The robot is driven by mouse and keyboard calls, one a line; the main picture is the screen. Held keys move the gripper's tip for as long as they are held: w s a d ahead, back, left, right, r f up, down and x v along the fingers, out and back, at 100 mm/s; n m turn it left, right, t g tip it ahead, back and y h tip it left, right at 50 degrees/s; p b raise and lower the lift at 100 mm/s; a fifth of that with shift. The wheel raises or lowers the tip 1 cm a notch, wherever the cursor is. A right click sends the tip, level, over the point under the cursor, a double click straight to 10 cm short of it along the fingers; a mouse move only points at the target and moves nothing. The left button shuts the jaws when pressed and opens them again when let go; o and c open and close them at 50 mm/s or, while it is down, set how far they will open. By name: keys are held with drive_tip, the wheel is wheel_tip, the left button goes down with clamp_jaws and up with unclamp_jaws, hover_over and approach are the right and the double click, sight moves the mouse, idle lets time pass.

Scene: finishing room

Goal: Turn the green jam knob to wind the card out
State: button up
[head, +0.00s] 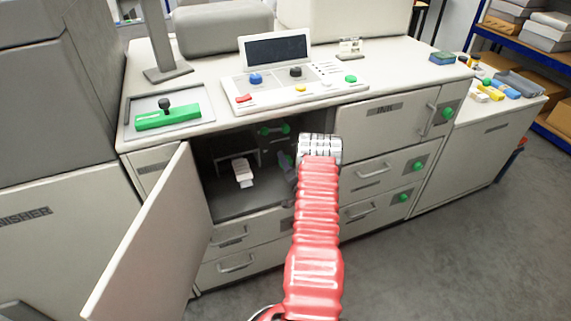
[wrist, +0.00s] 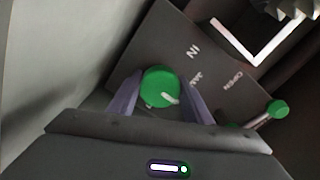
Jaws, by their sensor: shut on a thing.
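The green jam knob (wrist: 160,86) is round with a pale mark on its face. It sits on a dark panel (wrist: 205,65) lettered "IN", "JAM" and "OPEN". My gripper (wrist: 159,94) has a bluish finger on each side of the knob and is shut on it. In the head view my gripper (head: 288,164) reaches into the open cabinet bay from the right, and I cannot make out the knob there. A white piece (head: 243,173) stands inside the bay; I cannot tell whether it is the card.
A green-ended lever (wrist: 270,114) is close to the right of my gripper. The bay's door (head: 150,240) hangs open at the left. Closed drawers and the ink door (head: 385,110) flank my arm. A control panel (head: 290,85) stands on top.

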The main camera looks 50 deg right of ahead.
drive_tip(key=m, duration=0.5)
drive_tip(key=shift+s+d+m, duration=0.1)
drive_tip(key=shift+s+m, duration=0.05)
drive_tip(key=shift+m, duration=0.25)
drive_tip(key=m, duration=0.5)
drive_tip(key=shift+f+m, duration=0.15)
drive_tip(key=shift+m, duration=0.25)
drive_tip(key=o, duration=1)
drive_tip(key=v, duration=1.3)
drive_tip(key=shift+s+a, duration=0.25)
drive_tip(key=shift+s, duration=0.1)
